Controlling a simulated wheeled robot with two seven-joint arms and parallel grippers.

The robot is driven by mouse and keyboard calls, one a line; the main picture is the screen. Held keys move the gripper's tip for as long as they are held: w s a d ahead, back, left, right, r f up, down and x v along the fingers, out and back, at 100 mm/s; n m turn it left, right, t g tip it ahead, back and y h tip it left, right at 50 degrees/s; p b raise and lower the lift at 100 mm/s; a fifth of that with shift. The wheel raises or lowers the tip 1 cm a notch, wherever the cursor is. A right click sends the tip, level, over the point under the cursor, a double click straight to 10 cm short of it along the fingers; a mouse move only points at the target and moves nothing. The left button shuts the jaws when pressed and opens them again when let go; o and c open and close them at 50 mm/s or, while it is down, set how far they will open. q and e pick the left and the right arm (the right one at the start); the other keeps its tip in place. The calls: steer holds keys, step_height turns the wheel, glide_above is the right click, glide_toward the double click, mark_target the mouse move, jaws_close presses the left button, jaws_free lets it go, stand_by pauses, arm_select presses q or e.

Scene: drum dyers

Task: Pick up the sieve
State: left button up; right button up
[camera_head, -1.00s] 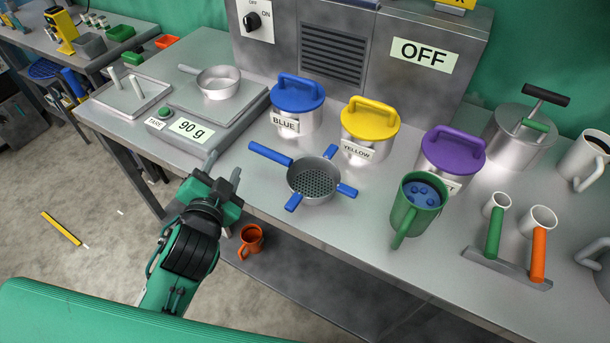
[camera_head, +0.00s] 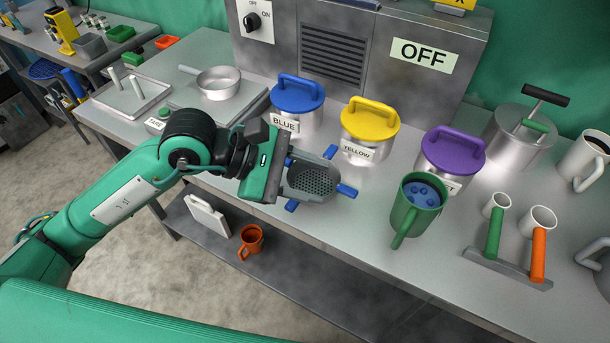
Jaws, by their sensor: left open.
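The sieve (camera_head: 318,182) is a grey metal strainer with a perforated bottom and blue tabs. It lies on the metal table, left of the green mug. My left gripper (camera_head: 284,172) is open at the sieve's left side, over where its long blue handle lies. The gripper body hides that handle and the sieve's left edge. I cannot tell whether the fingers touch the handle. My right gripper is not in view.
Lidded canisters, blue (camera_head: 297,100), yellow (camera_head: 369,125) and purple (camera_head: 450,155), stand behind the sieve. The green mug (camera_head: 415,205) with blue contents stands to its right. A scale (camera_head: 245,105) with a pan is behind my left arm.

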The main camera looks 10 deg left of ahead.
mark_target(299, 173)
arm_select(q)
steer(key=w+a+f+m+t+y, duration=0.1)
steer(key=w+a+t+y, duration=0.1)
steer(key=w+a+y, duration=0.3)
steer(key=w+a+f+t+y, duration=0.15)
steer(key=a+y, duration=0.25)
steer(key=a, duration=0.4)
steer(key=shift+t, duration=0.25)
steer(key=x, duration=0.5)
steer(key=w+p+x, duration=0.1)
steer(key=x, duration=0.1)
steer(key=shift+w+a, duration=0.2)
steer(key=shift+a, duration=0.05)
steer(key=shift+w+f, duration=0.2)
steer(key=shift+f, duration=0.1)
steer(key=shift+w+d+f+p, duration=0.2)
steer(key=shift+w+f+p, duration=0.15)
steer(key=shift+p, duration=0.05)
steer(key=p+x, duration=0.1)
steer(key=x, duration=0.2)
steer(key=shift+w+f, duration=0.1)
steer(key=shift+w, duration=0.25)
steer(key=shift+w+d+f, duration=0.1)
steer(key=shift+w+f, duration=0.1)
steer(key=shift+f, duration=0.15)
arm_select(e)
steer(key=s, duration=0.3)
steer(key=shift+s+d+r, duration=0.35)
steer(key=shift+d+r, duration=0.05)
